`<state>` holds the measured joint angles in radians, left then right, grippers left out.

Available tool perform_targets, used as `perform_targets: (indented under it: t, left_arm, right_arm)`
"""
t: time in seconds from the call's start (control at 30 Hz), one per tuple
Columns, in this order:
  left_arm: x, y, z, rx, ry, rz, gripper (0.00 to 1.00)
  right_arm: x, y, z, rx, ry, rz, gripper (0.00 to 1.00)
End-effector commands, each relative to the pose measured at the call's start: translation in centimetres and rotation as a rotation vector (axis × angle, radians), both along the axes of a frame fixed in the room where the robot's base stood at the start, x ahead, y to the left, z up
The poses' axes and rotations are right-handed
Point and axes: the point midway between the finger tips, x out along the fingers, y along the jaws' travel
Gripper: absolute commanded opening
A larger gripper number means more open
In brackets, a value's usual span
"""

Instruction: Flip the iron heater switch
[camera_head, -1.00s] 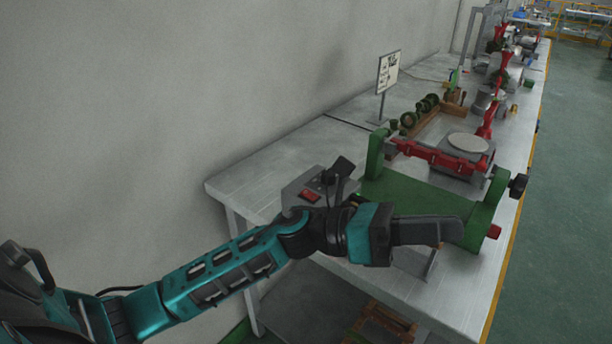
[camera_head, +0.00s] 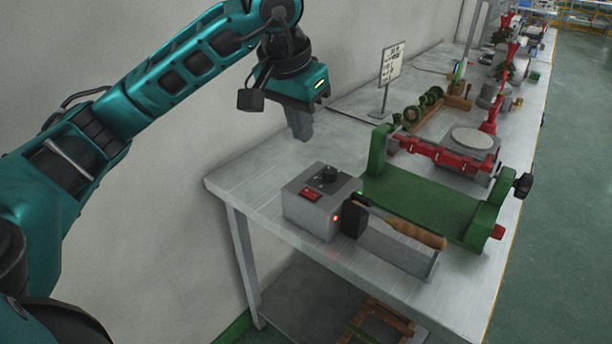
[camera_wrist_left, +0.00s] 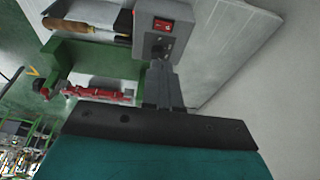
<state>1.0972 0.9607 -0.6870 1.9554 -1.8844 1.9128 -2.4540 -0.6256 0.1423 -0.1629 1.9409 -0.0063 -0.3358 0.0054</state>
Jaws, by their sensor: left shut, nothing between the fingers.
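The iron heater (camera_head: 320,203) is a grey box at the near left of the table, with a red switch (camera_head: 311,194) and a black knob (camera_head: 328,175) on top. Small red and green lights show on its side. A wooden-handled iron (camera_head: 402,225) lies beside it to the right. My left gripper (camera_head: 303,136) is shut and empty above and behind the box, pointing down. In the left wrist view the fingers (camera_wrist_left: 160,68) overlap the box's edge by the knob, with the red switch (camera_wrist_left: 162,24) beyond them. My right gripper is not in view.
A green clamp frame (camera_head: 425,205) with a red bar stands right of the heater. A sign (camera_head: 390,66) and green rollers (camera_head: 424,104) are farther back. The white table (camera_head: 250,170) is bare left of the heater, beside the wall.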

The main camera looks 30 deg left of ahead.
Motion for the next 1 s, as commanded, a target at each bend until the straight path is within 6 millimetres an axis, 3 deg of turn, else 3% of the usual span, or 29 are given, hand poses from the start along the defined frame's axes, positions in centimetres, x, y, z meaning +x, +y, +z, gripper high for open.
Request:
perform_targets:
  t: [0.47, 0.67, 1.0]
  left_arm:
    - [0.1, 0.5, -0.1, 0.024, -0.002, -0.003, 0.0]
    - [0.8, 0.5, -2.9, 0.023, 0.002, -0.004, 0.0]
    - [2.9, 0.7, -9.8, 0.022, 0.002, -0.003, 0.0]
  right_arm:
    - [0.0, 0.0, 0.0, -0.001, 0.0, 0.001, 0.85]
    - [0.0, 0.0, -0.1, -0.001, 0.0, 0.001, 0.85]
    - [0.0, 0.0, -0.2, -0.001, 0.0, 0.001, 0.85]
